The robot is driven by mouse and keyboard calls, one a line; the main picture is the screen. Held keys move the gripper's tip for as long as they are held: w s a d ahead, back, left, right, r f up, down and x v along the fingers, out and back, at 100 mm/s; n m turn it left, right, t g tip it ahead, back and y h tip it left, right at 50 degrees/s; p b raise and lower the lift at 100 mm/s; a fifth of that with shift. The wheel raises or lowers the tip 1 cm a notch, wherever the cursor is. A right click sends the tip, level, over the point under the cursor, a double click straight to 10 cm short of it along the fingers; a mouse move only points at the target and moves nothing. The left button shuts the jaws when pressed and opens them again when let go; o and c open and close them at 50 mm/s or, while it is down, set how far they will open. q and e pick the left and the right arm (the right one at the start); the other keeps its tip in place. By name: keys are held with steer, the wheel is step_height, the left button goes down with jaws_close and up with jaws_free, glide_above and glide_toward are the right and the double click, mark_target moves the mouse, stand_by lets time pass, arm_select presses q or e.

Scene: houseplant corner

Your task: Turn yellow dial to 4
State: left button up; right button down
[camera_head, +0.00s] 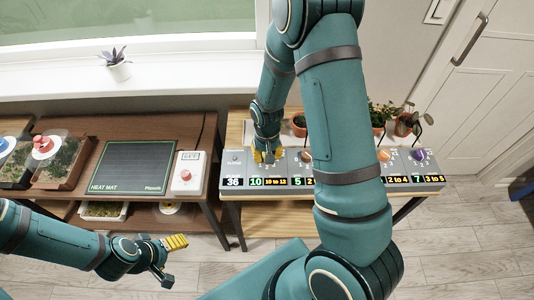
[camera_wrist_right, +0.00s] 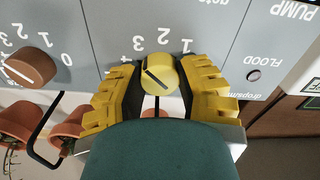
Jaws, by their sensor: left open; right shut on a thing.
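The yellow dial (camera_wrist_right: 160,74) is on the grey control panel (camera_wrist_right: 215,30), with white numbers around it. A dark line runs slantwise across its face; I cannot tell exactly which number it marks. My right gripper (camera_wrist_right: 160,88) is shut on the dial, one yellow-padded finger on each side. In the head view my right gripper (camera_head: 264,156) is at the left part of the panel (camera_head: 234,170), hiding the dial. Below it a green display reads 10 and an orange one reads "10 to 12". My left gripper (camera_head: 170,259) is open and empty, low at the left, over the floor.
A brown dial (camera_wrist_right: 30,70) is beside the yellow one in the wrist view. Orange (camera_head: 386,155) and purple (camera_head: 419,154) dials show farther right along the panel. Potted plants (camera_head: 378,117) stand behind it. A heat mat (camera_head: 133,165) lies on the brown table to the left.

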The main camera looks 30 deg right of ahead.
steer(key=n, duration=0.6)
steer(key=shift+s+n, duration=0.1)
steer(key=shift+n, duration=0.2)
stand_by(0.4)
steer(key=c, duration=0.5)
jaws_free()
step_height(320, 180, up, 12)
stand_by(0.6)
